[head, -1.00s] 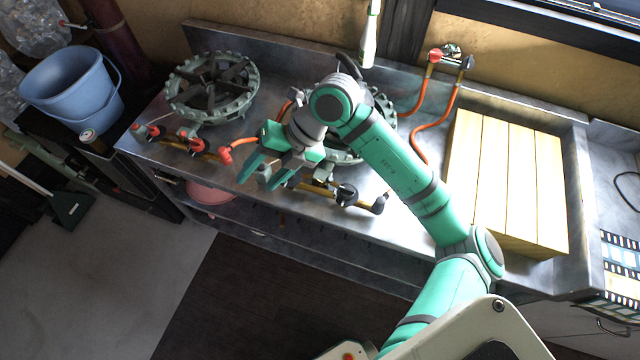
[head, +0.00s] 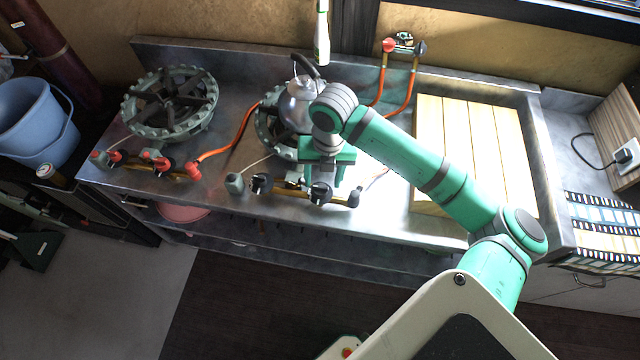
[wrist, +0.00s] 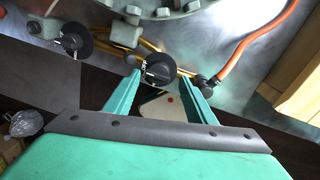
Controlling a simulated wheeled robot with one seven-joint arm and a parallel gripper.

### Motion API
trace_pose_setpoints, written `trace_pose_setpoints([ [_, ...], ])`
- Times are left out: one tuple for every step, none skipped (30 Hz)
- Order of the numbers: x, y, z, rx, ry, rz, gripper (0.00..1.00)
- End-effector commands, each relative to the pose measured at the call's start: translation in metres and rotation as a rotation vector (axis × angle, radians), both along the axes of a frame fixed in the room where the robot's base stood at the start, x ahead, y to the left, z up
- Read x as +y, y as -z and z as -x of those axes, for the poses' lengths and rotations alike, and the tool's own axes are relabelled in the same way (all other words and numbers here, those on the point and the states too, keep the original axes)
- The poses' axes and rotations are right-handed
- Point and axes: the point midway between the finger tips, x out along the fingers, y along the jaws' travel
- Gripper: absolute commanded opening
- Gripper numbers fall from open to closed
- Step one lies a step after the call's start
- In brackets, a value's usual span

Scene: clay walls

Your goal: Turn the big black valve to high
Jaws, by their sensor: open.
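Two black valve knobs sit on the brass gas pipe along the counter's front edge. The right black knob (head: 320,193) is just beyond my gripper (head: 322,172) in the head view. In the wrist view this knob (wrist: 158,70) shows between the tips of my open gripper (wrist: 160,82), with pale marks on its face. I cannot tell whether the fingers touch it. The left black knob (head: 261,183) is a short way to the left and also shows in the wrist view (wrist: 73,40). I cannot clearly tell which knob is bigger, and their settings are too small to read.
A metal kettle (head: 297,108) stands on the right burner (head: 268,130), close behind my gripper. Red valves (head: 155,160) and another burner (head: 170,105) are at the left. An orange hose (head: 228,145) runs between. Wooden boards (head: 470,150) lie at the right.

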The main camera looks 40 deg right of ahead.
Motion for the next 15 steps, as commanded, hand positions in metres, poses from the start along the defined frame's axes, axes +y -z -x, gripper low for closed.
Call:
trace_pose_setpoints([
  [0.002, 0.008, 0.000, 0.000, 0.000, -0.003, 0.50],
  [0.002, 0.013, -0.001, -0.001, -0.002, -0.002, 0.50],
  [0.003, 0.018, -0.002, 0.000, -0.003, -0.003, 0.50],
  [0.003, 0.021, -0.002, 0.000, -0.003, -0.003, 0.50],
  [0.004, 0.024, -0.003, -0.001, -0.004, -0.002, 0.50],
  [0.004, 0.028, -0.003, -0.001, -0.005, -0.002, 0.50],
  [0.005, 0.030, -0.003, -0.001, -0.006, -0.002, 0.50],
  [0.005, 0.032, -0.004, -0.001, -0.007, -0.002, 0.50],
  [0.006, 0.034, -0.004, -0.001, -0.008, -0.002, 0.50],
  [0.006, 0.035, -0.004, -0.001, -0.008, -0.002, 0.50],
  [0.006, 0.036, -0.004, -0.001, -0.009, -0.002, 0.50],
  [0.006, 0.036, -0.004, -0.001, -0.009, 0.000, 0.50],
  [0.006, 0.037, -0.004, -0.001, -0.009, 0.000, 0.50],
  [0.006, 0.037, -0.004, -0.001, -0.009, 0.000, 0.50],
  [0.006, 0.037, -0.004, -0.001, -0.009, 0.000, 0.50],
])
